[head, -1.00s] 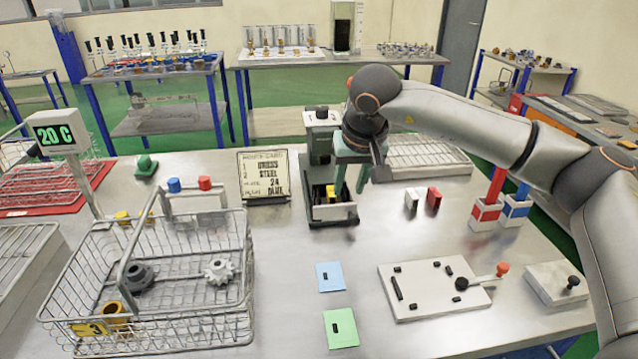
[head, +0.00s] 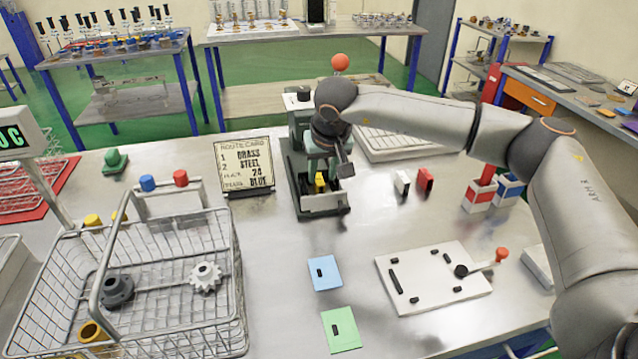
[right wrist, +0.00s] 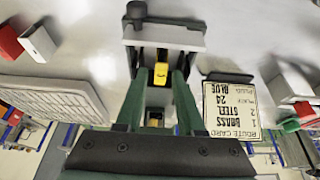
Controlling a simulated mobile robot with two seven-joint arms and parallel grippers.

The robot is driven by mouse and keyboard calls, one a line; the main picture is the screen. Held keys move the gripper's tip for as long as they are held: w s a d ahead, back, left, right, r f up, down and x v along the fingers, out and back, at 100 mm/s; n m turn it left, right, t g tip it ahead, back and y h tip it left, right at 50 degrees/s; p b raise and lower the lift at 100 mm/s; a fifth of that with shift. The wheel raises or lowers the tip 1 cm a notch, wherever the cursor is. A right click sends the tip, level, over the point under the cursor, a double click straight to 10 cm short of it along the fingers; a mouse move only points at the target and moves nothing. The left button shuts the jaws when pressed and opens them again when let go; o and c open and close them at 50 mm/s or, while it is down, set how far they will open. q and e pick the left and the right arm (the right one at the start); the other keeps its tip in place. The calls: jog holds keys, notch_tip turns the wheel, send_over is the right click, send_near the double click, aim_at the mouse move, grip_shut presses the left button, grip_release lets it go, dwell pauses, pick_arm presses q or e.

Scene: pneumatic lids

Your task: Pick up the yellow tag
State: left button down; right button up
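The yellow tag (head: 320,183) stands inside a dark open-topped tray (head: 296,190) with a light front wall. My right gripper (head: 325,172) is over the tray with its green fingers pointing down. In the right wrist view the yellow tag (right wrist: 160,75) shows between the two finger ends, with a dark gap on either side. My right gripper (right wrist: 161,78) looks open and empty there. A second small yellow patch shows farther down between the fingers. My left gripper is in neither view.
A route card (head: 247,165) stands just left of the tray. White and red blocks (head: 425,179) stand to its right. A wire basket (head: 236,262) fills the left front. Blue (head: 324,273) and green (head: 341,330) cards and a white board (head: 436,299) lie in front; bare table lies between.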

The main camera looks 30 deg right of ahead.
aim_at(321, 183)
jog(key=x, duration=0.4)
jog(key=shift+a+f, duration=0.1)
jog(key=shift+f, duration=0.1)
jog(key=shift+c, duration=0.3)
grip_shut()
